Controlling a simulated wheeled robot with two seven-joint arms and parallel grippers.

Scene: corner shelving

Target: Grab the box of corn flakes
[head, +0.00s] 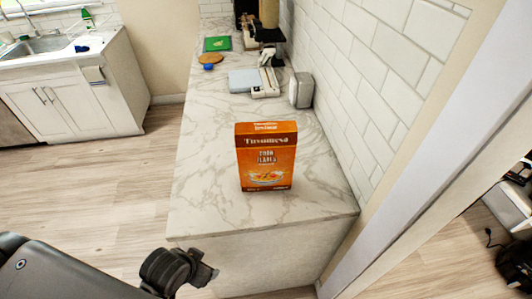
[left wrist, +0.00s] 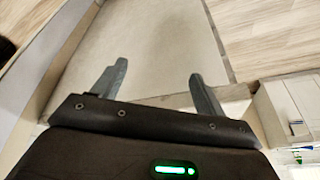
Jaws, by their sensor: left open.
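The orange corn flakes box (head: 266,156) stands upright near the front end of the marble counter in the head view. My left gripper (head: 208,276) is low at the bottom of the head view, left of the box and below the counter top, apart from the box. In the left wrist view its two fingers (left wrist: 155,85) are spread with nothing between them. The box does not show in the left wrist view. My right gripper is in neither view.
The marble counter (head: 205,175) is clear around the box. A toaster-like grey object (head: 300,90), a white device (head: 255,83) and a green board (head: 217,44) stand further back. A tiled wall (head: 350,90) closes the right side. A sink cabinet (head: 75,100) is at far left.

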